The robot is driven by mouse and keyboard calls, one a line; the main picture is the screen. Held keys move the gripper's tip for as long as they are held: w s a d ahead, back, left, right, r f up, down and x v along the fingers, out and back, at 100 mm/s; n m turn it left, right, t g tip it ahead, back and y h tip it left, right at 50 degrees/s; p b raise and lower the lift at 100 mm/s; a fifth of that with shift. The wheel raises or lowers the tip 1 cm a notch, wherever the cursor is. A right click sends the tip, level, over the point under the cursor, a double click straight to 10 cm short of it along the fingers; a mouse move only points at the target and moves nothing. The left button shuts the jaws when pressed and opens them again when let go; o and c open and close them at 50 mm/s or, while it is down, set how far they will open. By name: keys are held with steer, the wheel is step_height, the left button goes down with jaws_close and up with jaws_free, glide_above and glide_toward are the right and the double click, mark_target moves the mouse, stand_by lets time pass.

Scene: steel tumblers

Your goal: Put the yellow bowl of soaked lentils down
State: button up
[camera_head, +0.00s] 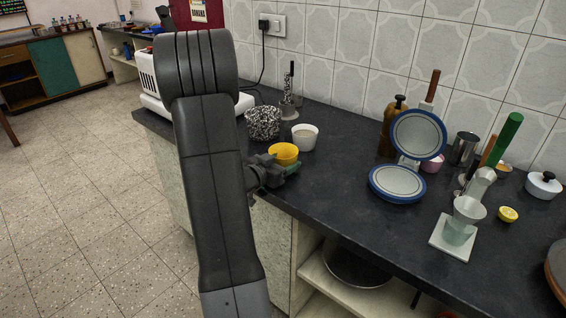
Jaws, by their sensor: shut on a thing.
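The yellow bowl (284,152) is near the front edge of the dark counter, left of the picture's middle. It looks upright, with something yellowish inside; the lentils are too small to make out. My gripper (275,168) reaches to it from the left and is shut on it. A green thing shows just below the bowl at the gripper; I cannot tell what it is. Whether the bowl's base touches anything is hidden.
Behind the bowl stand a white cup (304,138) and a black-and-white speckled bowl (263,123). Counter (335,160) between bowl and plates is clear.

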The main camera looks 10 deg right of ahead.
steer(key=o, duration=1.1)
steer(key=shift+f, duration=0.1)
steer(key=shift+o, duration=0.3)
steer(key=p+v, duration=0.1)
steer(key=v, duration=1.1)
steer(key=shift+s, duration=0.1)
